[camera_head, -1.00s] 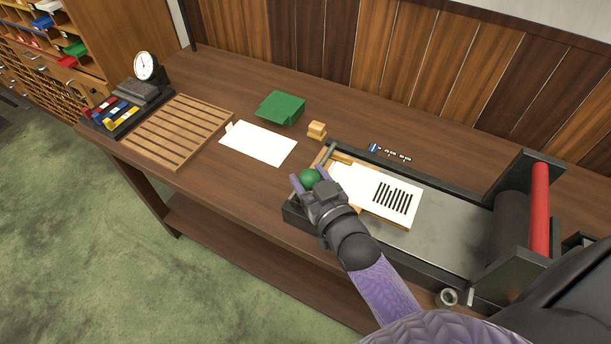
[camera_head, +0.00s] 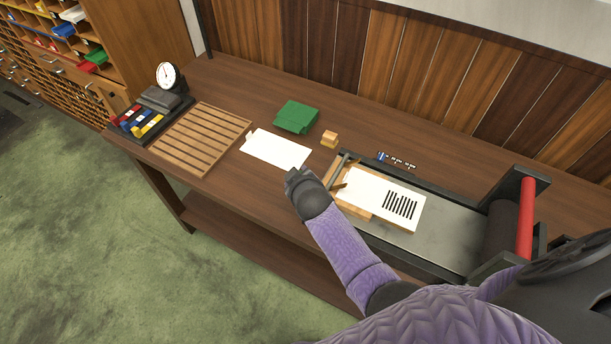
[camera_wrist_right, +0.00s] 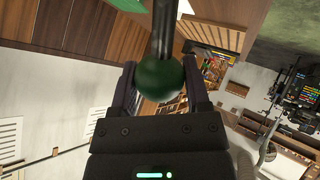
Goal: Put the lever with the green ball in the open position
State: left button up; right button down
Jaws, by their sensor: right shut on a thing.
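The green ball (camera_wrist_right: 158,80) is between the two fingers of my right gripper (camera_wrist_right: 163,84) in the right wrist view, and the gripper is shut on it. The lever's dark rod (camera_wrist_right: 163,32) runs upward from the ball in that view. In the head view my right gripper (camera_head: 294,176) is at the left end of the press bed (camera_head: 443,222), and my own wrist hides the ball. A white sheet with black bars (camera_head: 372,193) lies on a wooden block on the bed. My left gripper is not in view.
Left of the bed are a white sheet (camera_head: 276,149), a green block (camera_head: 296,117), a small wooden block (camera_head: 329,139) and a slatted wooden rack (camera_head: 200,139). Small metal pieces (camera_head: 397,161) lie behind the bed.

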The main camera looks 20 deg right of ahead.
jog(key=shift+w+a+f+n+g+h, duration=0.3)
jog(key=shift+w+a+f+g, duration=0.05)
jog(key=shift+w+g, duration=0.05)
dwell(0.4)
jog(key=shift+c, duration=0.3)
grip_release()
jog(key=shift+f, duration=0.1)
jog(key=p+v, duration=0.4)
jog(key=v, duration=0.6)
jog(key=shift+w, duration=0.1)
